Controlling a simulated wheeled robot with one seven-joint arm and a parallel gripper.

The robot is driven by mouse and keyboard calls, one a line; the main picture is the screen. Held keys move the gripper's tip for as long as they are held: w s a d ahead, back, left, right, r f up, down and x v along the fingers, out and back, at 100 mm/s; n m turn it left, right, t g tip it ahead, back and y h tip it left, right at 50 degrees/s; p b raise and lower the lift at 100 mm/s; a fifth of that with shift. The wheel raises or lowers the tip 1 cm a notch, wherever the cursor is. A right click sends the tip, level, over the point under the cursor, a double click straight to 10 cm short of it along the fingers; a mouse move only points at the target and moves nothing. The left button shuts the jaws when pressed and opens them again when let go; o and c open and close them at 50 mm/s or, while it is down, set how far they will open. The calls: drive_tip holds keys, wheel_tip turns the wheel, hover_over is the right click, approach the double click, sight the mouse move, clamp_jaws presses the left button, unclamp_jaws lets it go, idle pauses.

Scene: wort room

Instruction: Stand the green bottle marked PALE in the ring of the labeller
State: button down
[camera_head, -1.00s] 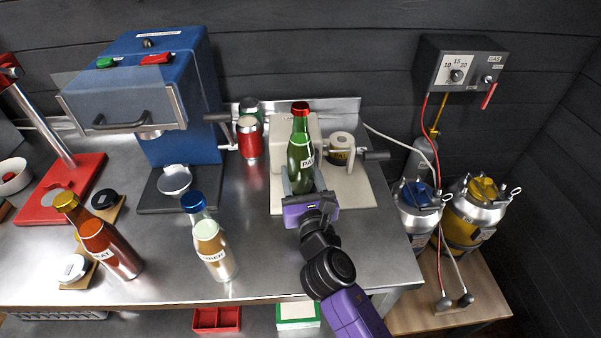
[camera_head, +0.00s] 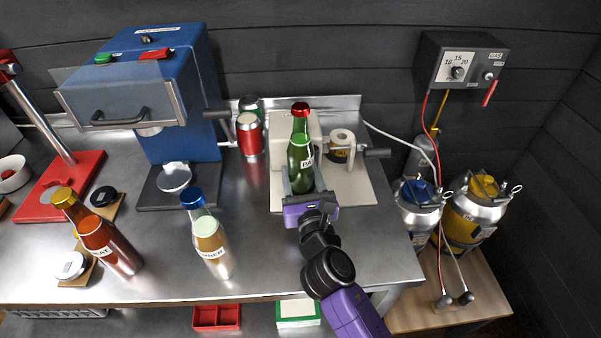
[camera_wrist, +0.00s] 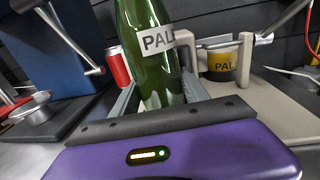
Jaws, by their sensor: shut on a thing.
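The green bottle marked PALE (camera_head: 300,160), with a red cap, stands nearly upright between the fingers of my gripper (camera_head: 302,187). My gripper is shut on its lower body. In the wrist view the bottle (camera_wrist: 155,65) leans slightly, and its label faces me. The bottle is over the pale base of the labeller (camera_head: 355,192). The labeller's roll of labels (camera_head: 342,150) stands just right of the bottle. The ring is hidden behind the bottle and my gripper, so I cannot tell whether the bottle's foot is in it.
An amber bottle (camera_head: 108,243) and a clear-shouldered bottle with a blue cap (camera_head: 211,245) stand on the steel bench to the left. A blue machine (camera_head: 160,90) and a red can (camera_head: 249,135) stand behind. Kegs (camera_head: 472,215) are at right.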

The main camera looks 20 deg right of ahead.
idle(0.4)
drive_tip(key=c, duration=0.6)
unclamp_jaws()
drive_tip(key=shift+o, duration=0.6)
drive_tip(key=shift+f, duration=0.1)
drive_tip(key=shift+f, duration=0.15)
drive_tip(key=b+v, duration=0.1)
drive_tip(key=v, duration=0.7)
